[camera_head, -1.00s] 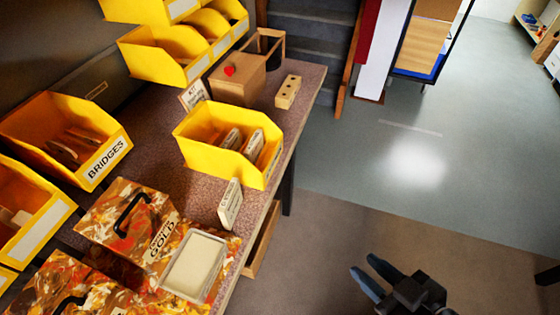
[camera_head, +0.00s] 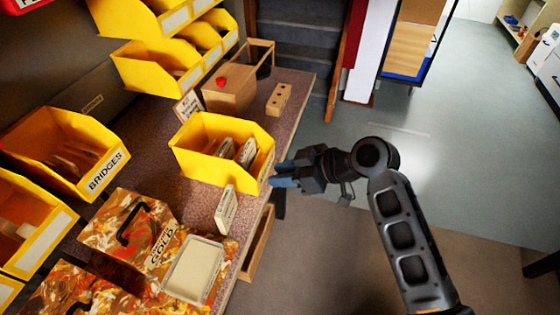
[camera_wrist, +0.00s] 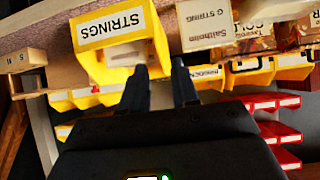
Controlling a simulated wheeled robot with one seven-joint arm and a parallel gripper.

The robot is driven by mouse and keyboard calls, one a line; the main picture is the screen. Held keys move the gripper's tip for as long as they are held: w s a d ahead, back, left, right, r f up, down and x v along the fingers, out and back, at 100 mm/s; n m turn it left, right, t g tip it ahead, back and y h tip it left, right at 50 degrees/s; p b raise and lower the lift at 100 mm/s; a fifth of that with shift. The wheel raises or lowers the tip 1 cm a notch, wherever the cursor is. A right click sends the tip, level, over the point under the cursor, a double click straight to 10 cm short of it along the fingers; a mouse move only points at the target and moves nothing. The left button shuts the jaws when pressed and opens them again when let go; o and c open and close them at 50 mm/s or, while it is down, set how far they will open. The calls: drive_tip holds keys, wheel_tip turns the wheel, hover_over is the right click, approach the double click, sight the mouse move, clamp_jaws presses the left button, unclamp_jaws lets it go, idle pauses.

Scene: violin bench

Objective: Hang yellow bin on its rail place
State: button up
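The yellow bin (camera_head: 200,164) stands upright on the bench with several small packets in it. In the wrist view the bin (camera_wrist: 88,50) appears upside down, with a STRINGS label. My gripper (camera_head: 277,174) is at the bench edge, just right of the bin's front. On the back wall, a bare rail stretch (camera_head: 92,104) shows between the BRIDGES bin (camera_head: 80,175) and the upper yellow bins (camera_head: 150,78).
A small upright card box (camera_head: 226,209) stands just in front of the bin. A marbled GOLD case (camera_head: 125,235) and a pale-lidded box (camera_head: 195,270) lie nearer. A wooden box (camera_head: 229,88) and a drilled block (camera_head: 279,99) stand behind. Floor right of the bench is open.

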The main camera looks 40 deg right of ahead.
sight(245, 172)
drive_tip(key=shift+n+y, duration=0.3)
drive_tip(key=shift+w+r+b+x, duration=0.25)
drive_tip(key=shift+b+x, duration=0.55)
drive_tip(key=shift+x, duration=0.7)
drive_tip(key=shift+w+r+b+x, duration=0.25)
drive_tip(key=shift+b+x, duration=0.55)
drive_tip(key=shift+x, duration=0.7)
drive_tip(key=shift+w+r+b+x, duration=0.2)
drive_tip(key=shift+b+x, duration=0.6)
drive_tip(key=shift+x, duration=0.7)
drive_tip(key=shift+d, duration=0.1)
clamp_jaws()
drive_tip(key=shift+r, duration=0.25)
drive_tip(key=shift+r+p, duration=0.35)
drive_tip(key=shift+p, duration=0.05)
drive_tip(key=shift+r+p, duration=0.8)
drive_tip(key=shift+r, duration=0.25)
drive_tip(key=shift+d, duration=0.15)
